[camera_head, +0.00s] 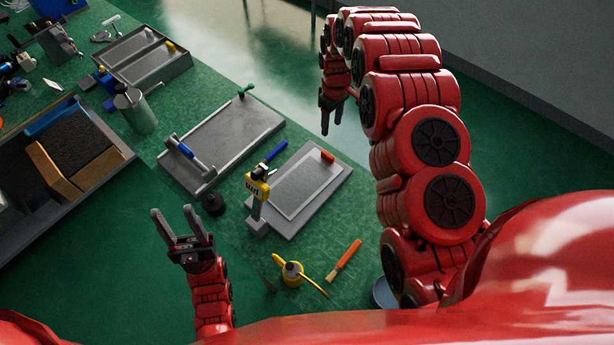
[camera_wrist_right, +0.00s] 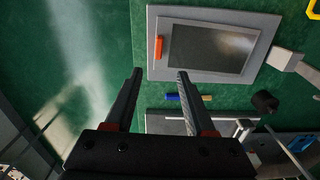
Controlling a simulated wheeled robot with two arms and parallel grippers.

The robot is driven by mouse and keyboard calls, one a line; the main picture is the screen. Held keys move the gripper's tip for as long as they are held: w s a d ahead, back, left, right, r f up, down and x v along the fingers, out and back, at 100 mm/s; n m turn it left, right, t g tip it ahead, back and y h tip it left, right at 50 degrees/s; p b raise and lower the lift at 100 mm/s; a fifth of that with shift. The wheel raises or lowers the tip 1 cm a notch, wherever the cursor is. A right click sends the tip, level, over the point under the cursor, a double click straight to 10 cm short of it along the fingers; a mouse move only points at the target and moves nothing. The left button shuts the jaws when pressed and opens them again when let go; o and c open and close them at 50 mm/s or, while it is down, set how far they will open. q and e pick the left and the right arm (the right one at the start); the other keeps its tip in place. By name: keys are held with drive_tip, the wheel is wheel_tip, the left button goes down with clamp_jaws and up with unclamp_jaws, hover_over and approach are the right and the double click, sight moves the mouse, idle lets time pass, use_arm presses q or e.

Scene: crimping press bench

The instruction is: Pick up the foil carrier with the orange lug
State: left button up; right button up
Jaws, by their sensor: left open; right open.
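The foil carrier with the orange lug is a flat grey plate (camera_head: 300,188) lying on a larger grey slab (camera_head: 277,223). Its orange lug (camera_head: 327,156) is at the far right corner. In the right wrist view the plate (camera_wrist_right: 210,45) looks dark and shiny, with the orange lug (camera_wrist_right: 158,47) at its left. My right gripper (camera_head: 331,128) is open and empty, above and beyond the carrier's lug end. Its fingers also show in the right wrist view (camera_wrist_right: 160,73), apart from the carrier. My left gripper (camera_head: 172,211) is open and empty, left of the carrier.
A yellow-headed tool (camera_head: 257,190) stands at the slab's left edge. A blue-handled tool (camera_head: 275,151) lies beside it. A yellow pot (camera_head: 291,273) and orange-handled brush (camera_head: 345,258) are in front.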

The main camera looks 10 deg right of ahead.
drive_tip(key=b, duration=0.8)
hover_over(328, 154)
drive_tip(key=f, duration=1)
drive_tip(key=shift+s, duration=0.2)
drive_tip(key=shift+f, duration=0.25)
drive_tip(key=shift+w+f+p, duration=0.15)
drive_tip(key=shift+f+p, duration=0.05)
drive_tip(key=shift+p, duration=0.25)
drive_tip(key=shift+f+p, duration=0.3)
wheel_tip(328, 154, down, 3)
drive_tip(key=shift+a+p, duration=0.1)
drive_tip(key=shift+p, duration=0.6)
drive_tip(key=shift+f, duration=0.55)
clamp_jaws()
